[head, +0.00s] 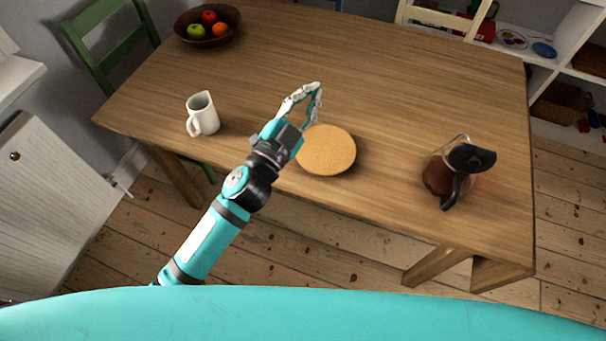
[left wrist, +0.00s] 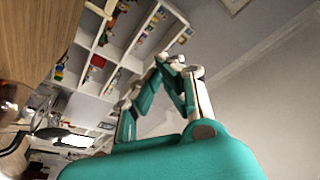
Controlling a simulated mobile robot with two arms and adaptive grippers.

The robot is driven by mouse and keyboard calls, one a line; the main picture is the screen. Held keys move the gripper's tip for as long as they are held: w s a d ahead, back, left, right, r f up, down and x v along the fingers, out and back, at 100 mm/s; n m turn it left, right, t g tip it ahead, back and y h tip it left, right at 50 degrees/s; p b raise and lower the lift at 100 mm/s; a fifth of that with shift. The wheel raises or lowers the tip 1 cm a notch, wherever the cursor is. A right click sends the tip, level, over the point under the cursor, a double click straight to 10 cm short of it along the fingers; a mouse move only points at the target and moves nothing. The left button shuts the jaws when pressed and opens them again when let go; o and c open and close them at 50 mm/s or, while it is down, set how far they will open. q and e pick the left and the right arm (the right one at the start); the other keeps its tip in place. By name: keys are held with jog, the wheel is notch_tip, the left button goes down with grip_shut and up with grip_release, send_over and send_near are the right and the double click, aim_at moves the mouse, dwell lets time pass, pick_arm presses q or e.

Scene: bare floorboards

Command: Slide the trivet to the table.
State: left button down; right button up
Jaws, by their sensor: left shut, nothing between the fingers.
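The trivet (head: 327,151) is a round, cork-coloured disc lying flat at the near edge of the wooden table (head: 390,85). My left gripper (head: 316,88) reaches over the table in the head view, its fingers just beyond the trivet's far left side. Its fingers are shut with nothing between them; they also show in the left wrist view (left wrist: 170,60). The left wrist covers a small part of the trivet's left edge. I cannot tell whether the gripper touches the trivet. The trivet does not show in the left wrist view. My right gripper is out of view.
A white jug (head: 203,115) stands left of my arm. A glass coffee pot (head: 455,171) with dark liquid stands on the right. A fruit bowl (head: 208,27) is at the far left. A green chair (head: 105,45) stands at the left end. The table's middle is clear.

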pick_arm(q)
jog(key=s+d+r+m+g+h, duration=0.35)
jog(key=d+m+g+h, duration=0.2)
jog(key=m, duration=0.25)
jog(key=s+d+r+m+g+h, duration=0.2)
jog(key=s+d+m+g+h, duration=0.3)
jog(key=d+m+g, duration=0.25)
jog(key=s+d+f+m+g+y, duration=0.2)
jog(key=s+d+f+m+g, duration=0.1)
jog(key=s+m+g, duration=0.25)
jog(key=m+y, duration=0.5)
jog(key=y, duration=1.3)
send_near(303, 182)
jog(key=s+a+r, duration=0.1)
jog(key=s+r, duration=0.1)
jog(key=s, duration=0.3)
jog(key=shift+t, duration=0.35)
notch_tip(303, 182, down, 8)
jog(key=shift+w+f+p, duration=0.2)
jog(key=shift+p, duration=0.8)
jog(key=w, duration=0.1)
jog(key=w+d, duration=0.1)
jog(key=shift+w+f+p, duration=0.35)
jog(key=shift+w+d, duration=0.1)
jog(key=shift+w, duration=0.5)
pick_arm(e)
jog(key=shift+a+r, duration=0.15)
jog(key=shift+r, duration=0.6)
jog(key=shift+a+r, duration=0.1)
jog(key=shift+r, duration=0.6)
